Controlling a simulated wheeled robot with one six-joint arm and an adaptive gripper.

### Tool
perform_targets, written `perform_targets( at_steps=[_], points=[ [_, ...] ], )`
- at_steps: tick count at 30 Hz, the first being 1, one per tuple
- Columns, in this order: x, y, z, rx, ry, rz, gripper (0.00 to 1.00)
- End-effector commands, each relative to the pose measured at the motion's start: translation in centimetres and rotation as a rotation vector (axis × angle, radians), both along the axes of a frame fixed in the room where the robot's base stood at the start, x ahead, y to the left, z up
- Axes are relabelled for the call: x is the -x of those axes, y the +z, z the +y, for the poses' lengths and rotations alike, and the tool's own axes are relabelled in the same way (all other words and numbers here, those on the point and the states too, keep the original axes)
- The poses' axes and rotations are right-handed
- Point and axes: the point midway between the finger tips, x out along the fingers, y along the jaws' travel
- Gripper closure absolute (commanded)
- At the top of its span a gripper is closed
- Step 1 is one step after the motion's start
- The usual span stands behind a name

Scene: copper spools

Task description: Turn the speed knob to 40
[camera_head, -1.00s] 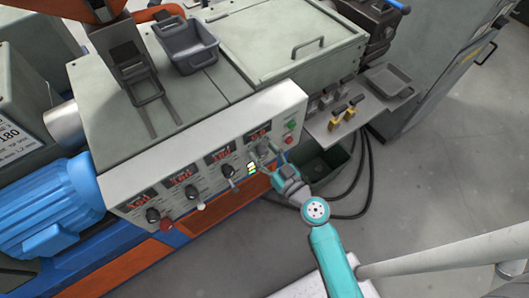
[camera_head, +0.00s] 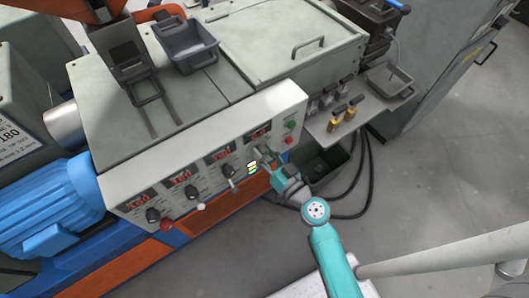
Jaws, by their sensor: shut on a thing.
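The white control panel (camera_head: 115,193) runs along the front of the machine, with several red displays and black knobs. The rightmost display (camera_head: 257,134) is lit, but its digits are too small to read. My gripper (camera_head: 263,152) is at the panel just below that display, reaching in from the lower right. Its fingers are shut on the knob there, which they almost wholly cover. The knob's pointer and scale cannot be seen. Another black knob (camera_head: 227,170) with its own display (camera_head: 219,156) sits to the left of my gripper.
A green button (camera_head: 291,125) and a red button (camera_head: 289,139) are close to the right of my gripper. A side shelf (camera_head: 322,131) holds yellow-handled tools (camera_head: 351,112) and a grey tray (camera_head: 390,82). A dark bin (camera_head: 325,165) and black cables are below. Grey floor is open at right.

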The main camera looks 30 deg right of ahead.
Motion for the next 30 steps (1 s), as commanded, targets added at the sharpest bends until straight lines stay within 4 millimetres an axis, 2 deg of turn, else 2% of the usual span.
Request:
perform_targets(
  at_steps=[30],
  points=[
    [0.01, -0.05, 0.03, -0.954, -0.001, 0.142, 0.98]
  ],
)
